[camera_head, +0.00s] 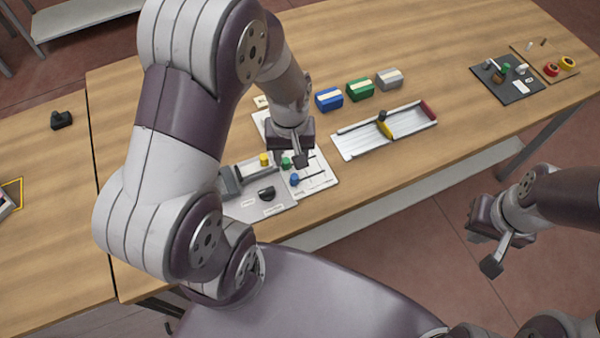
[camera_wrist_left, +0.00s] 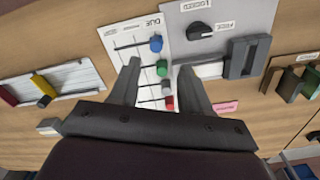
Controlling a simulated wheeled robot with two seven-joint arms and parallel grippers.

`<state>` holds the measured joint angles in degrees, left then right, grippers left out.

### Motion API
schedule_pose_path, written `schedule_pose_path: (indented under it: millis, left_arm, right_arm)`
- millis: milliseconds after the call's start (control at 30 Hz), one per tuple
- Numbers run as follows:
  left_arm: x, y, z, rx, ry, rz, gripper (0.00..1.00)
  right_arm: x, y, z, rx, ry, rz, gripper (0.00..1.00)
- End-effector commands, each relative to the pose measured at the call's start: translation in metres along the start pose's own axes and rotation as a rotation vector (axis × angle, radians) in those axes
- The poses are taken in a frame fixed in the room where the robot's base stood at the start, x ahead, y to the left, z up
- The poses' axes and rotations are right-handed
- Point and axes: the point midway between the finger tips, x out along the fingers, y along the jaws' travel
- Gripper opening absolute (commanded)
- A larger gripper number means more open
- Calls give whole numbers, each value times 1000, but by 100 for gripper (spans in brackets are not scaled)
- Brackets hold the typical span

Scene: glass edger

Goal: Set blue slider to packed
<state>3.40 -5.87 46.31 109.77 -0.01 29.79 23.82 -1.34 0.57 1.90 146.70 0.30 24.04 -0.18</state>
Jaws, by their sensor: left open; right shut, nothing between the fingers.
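The blue slider (camera_head: 294,180) is a round knob on a white board (camera_head: 322,178) with dark slots, nearest the board's front edge. In the left wrist view the blue slider (camera_wrist_left: 156,43) is above the green slider (camera_wrist_left: 162,69), with a grey and a red knob below. The word DUE shows on the board; I cannot read a packed label. My left gripper (camera_head: 300,158) is over the board; in its wrist view (camera_wrist_left: 158,66) its open fingers straddle the green knob's area, apart from the blue one. My right gripper (camera_head: 490,265) is shut and empty, off the table's front.
A grey panel with a black dial (camera_head: 266,193) adjoins the board. Blue, green and grey boxes (camera_head: 329,98) stand behind. A white tray (camera_head: 350,148) with a yellow handle lies to the right. A dark mat (camera_head: 510,88) with small parts is farther right.

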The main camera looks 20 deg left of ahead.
Motion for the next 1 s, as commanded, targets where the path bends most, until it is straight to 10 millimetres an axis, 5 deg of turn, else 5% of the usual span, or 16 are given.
schedule_pose_path:
  millis: [200, 400, 767, 900, 1000]
  left_arm:
    - [58, -1, 2, 2, -6, -2, 47]
    - [93, 0, 1, 3, -3, -1, 47]
    - [102, 0, 0, 3, 0, 0, 47]
    - [102, 0, 0, 3, 0, 0, 5]
    - [102, 0, 0, 3, 0, 0, 0]
  right_arm:
    - [0, 0, 0, 0, 0, 0, 0]
    - [0, 0, 0, 0, 0, 0, 0]
    - [0, 0, 0, 0, 0, 0, 0]
    - [0, 0, 0, 0, 0, 0, 0]
    - [0, 0, 0, 0, 0, 0, 0]
